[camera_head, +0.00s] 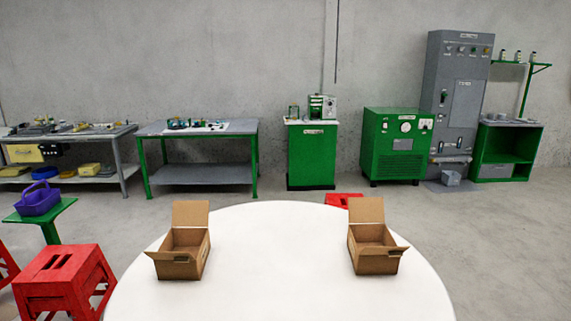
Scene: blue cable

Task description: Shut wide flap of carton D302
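Two open brown cartons stand on the white round table (280,275). The left carton (178,270) has a tall flap (190,214) standing up at its back and a smaller flap hanging outward at its front. The right carton (375,265) also has a tall flap (366,210) upright at its back and flaps spread outward at its front and right. Any printing on the cartons is too small to read, so I cannot tell which is D302. Neither of my grippers shows in the head view.
The tabletop between the cartons is clear. A red stool (66,283) stands left of the table, and another red stool (342,200) shows partly behind it. A purple basket (38,202) sits on a green stand. Workbenches and green machines line the back wall.

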